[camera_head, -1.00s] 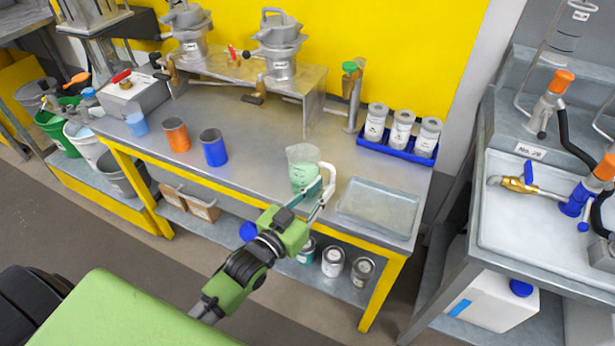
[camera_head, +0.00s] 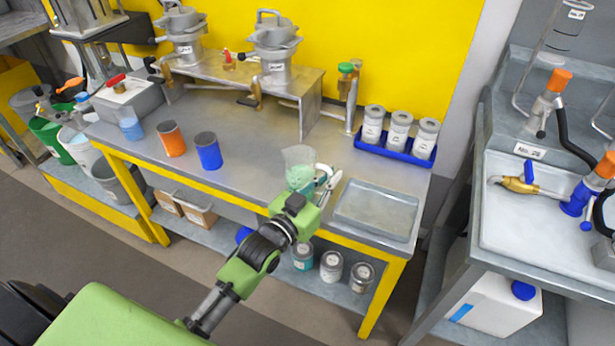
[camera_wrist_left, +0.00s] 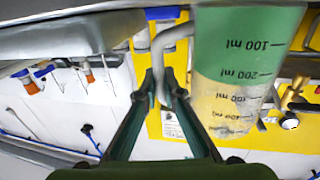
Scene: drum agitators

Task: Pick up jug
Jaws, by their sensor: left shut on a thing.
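The jug (camera_head: 299,170) is a clear measuring beaker with green liquid in its lower part. It is upright near the front edge of the metal workbench, left of the tray. In the left wrist view the jug (camera_wrist_left: 245,60) shows upside down, with a scale in ml and a pale curved handle (camera_wrist_left: 161,42). My left gripper (camera_head: 321,183) is at the jug's right side. In the wrist view the gripper's fingertips (camera_wrist_left: 161,85) are shut on the handle. The gripper partly hides the handle in the head view. My right gripper is not in view.
A shallow metal tray (camera_head: 378,209) lies right of the jug. A blue tray (camera_head: 397,152) with white containers stands behind. A blue cup (camera_head: 208,150) and an orange cup (camera_head: 172,138) stand to the left. A metal stand (camera_head: 313,105) rises behind the jug.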

